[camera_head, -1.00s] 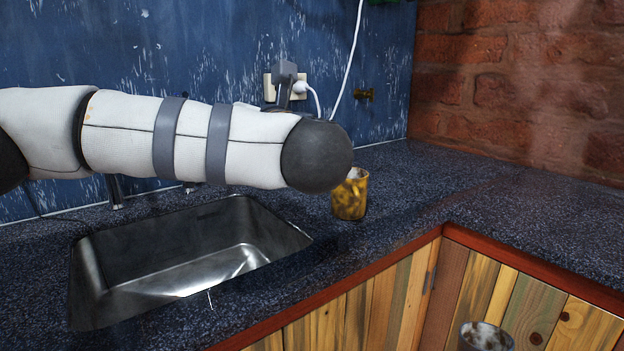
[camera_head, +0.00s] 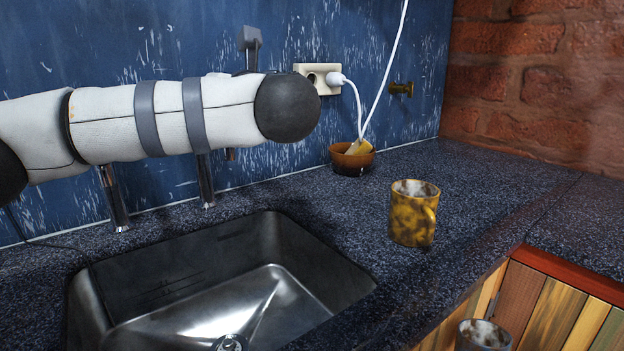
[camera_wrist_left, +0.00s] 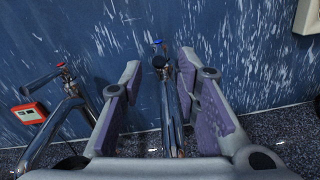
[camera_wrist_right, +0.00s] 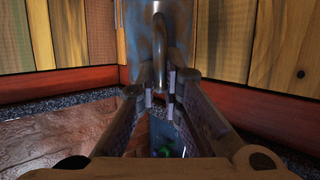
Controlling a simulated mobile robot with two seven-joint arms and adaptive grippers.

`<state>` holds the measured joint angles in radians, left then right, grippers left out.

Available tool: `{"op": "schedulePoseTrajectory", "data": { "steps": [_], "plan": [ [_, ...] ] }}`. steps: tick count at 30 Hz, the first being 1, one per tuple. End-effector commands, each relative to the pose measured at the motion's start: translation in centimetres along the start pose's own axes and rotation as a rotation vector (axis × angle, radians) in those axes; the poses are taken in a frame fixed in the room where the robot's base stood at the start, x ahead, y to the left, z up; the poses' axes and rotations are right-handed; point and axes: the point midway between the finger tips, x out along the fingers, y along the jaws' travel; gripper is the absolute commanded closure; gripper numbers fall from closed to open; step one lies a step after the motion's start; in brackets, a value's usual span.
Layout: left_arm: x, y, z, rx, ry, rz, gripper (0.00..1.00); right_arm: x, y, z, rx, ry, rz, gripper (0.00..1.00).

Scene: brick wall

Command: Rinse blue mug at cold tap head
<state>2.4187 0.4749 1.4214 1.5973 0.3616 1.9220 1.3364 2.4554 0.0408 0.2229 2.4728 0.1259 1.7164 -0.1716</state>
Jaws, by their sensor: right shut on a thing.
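The blue mug (camera_wrist_right: 143,25) shows in the right wrist view with its handle between the fingers of my right gripper (camera_wrist_right: 160,92), which is shut on it. In the head view a worn mug (camera_head: 485,335) at the lower right edge appears to be the same one. In the left wrist view my left gripper (camera_wrist_left: 165,105) is open, its fingers on both sides of a chrome tap with a blue mark (camera_wrist_left: 170,100); I cannot tell whether they touch it. Another tap, with a red mark (camera_wrist_left: 62,72), stands to the left. My left arm hides the tap tops in the head view.
The steel sink (camera_head: 250,290) is sunk into the dark counter (camera_head: 330,215). A yellow mug (camera_head: 405,222) stands right of the sink. A brown bowl (camera_head: 350,163) with a sponge sits behind it, below a socket (camera_head: 310,72) with a white plug and cable. The right counter is clear.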

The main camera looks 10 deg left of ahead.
Motion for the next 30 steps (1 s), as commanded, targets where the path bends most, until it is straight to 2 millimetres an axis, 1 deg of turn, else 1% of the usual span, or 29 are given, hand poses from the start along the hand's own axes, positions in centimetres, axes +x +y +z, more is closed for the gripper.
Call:
{"op": "schedulePoseTrajectory", "data": {
  "steps": [1, 6, 9, 12, 15, 20, 21, 23, 24, 25, 30],
  "plan": [
    [1.3, 0.3, 0.4, -0.004, -0.002, 0.006, 0.71, -0.1, 0.0, -0.7, 0.0, 0.011, 0.0, 1.0],
    [5.1, 0.3, 0.4, -0.002, -0.004, 0.004, 0.71, -0.3, 0.0, -1.4, 0.0, 0.019, 0.0, 1.0],
    [6.7, 0.2, 0.5, -0.002, -0.004, 0.003, 0.71, -0.3, 0.0, -1.6, 0.0, 0.021, 0.0, 1.0],
    [7.5, 0.1, 0.4, -0.001, -0.005, 0.001, 0.71, -0.3, 0.0, -1.7, 0.0, 0.023, 0.0, 1.0],
    [7.9, 0.1, 0.3, -0.001, -0.004, 0.0, 0.71, -0.3, 0.0, -1.7, 0.0, 0.023, 0.0, 1.0],
    [7.9, 0.1, 0.3, -0.001, -0.004, 0.0, 0.71, -0.3, 0.0, -1.6, 0.0, 0.022, 0.0, 1.0],
    [7.9, 0.1, 0.3, -0.001, -0.004, 0.0, 0.73, -0.3, 0.0, -1.6, 0.0, 0.022, 0.0, 1.0],
    [7.9, 0.1, 0.3, -0.001, -0.004, 0.0, 0.86, -0.3, 0.0, -1.6, 0.0, 0.022, 0.0, 1.0],
    [7.9, 0.1, 0.3, -0.001, -0.004, 0.0, 0.95, -0.3, 0.0, -1.6, 0.0, 0.022, 0.0, 1.0],
    [7.9, 0.1, 0.3, -0.001, -0.004, 0.0, 1.0, -0.3, 0.0, -1.6, 0.0, 0.022, 0.0, 1.0],
    [7.8, 0.1, 0.3, -0.001, -0.005, 0.0, 1.0, -0.3, 0.0, -1.6, 0.0, 0.022, 0.0, 1.0]
  ]
}}
